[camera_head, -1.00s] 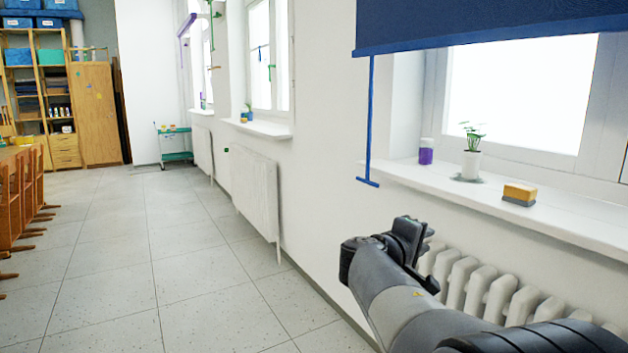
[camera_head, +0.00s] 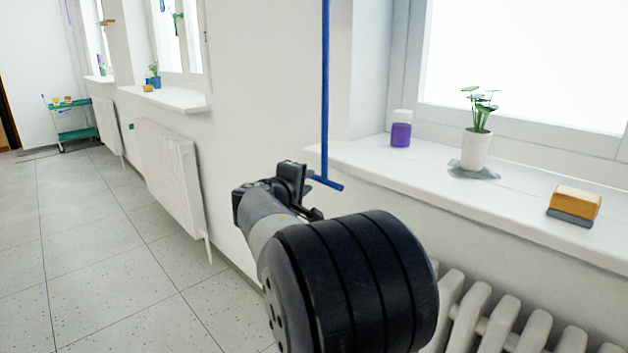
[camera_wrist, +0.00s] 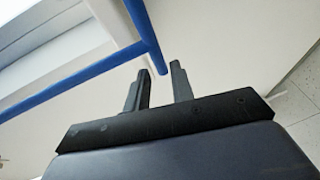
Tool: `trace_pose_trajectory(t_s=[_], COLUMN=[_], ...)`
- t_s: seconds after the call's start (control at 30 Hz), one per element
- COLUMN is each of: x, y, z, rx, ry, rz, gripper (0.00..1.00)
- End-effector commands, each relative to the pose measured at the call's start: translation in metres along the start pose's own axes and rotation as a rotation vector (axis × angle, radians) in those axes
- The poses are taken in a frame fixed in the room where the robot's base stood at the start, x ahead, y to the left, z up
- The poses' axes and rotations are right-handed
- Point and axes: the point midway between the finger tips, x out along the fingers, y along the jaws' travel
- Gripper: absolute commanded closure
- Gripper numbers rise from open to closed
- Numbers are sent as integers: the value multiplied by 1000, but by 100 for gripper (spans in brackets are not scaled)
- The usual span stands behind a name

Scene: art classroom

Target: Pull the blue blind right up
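The blue blind's pull rod (camera_head: 325,90) hangs down in front of the wall beside the window in the head view, with a short blue crossbar (camera_head: 328,183) at its bottom. The blind's cloth is out of both current views. My gripper (camera_head: 303,188) is at the crossbar's height, close to its left end. In the wrist view, my gripper's two dark fingers (camera_wrist: 160,72) stand apart with an empty gap. One end of the crossbar (camera_wrist: 157,62) lies just ahead of the fingertips, and the rod (camera_wrist: 75,82) runs off to the left. Contact cannot be told.
A ribbed radiator (camera_head: 500,325) stands below. A flat radiator (camera_head: 170,170) is on the wall further left. The floor at left is clear.

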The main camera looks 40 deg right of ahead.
Motion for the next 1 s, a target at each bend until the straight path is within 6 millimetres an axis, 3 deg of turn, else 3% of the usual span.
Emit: trace_pose_trajectory(t_s=[0.1, 0.33, 0.67, 1.0], x=[23, 48, 52, 52], y=[-1, 0, 0, 0], z=[0, 0, 0, 0], rx=[1, 1, 1, 1], ry=[-2, -1, 1, 1], rz=[0, 0, 0, 0], gripper=[77, 77, 77, 100])
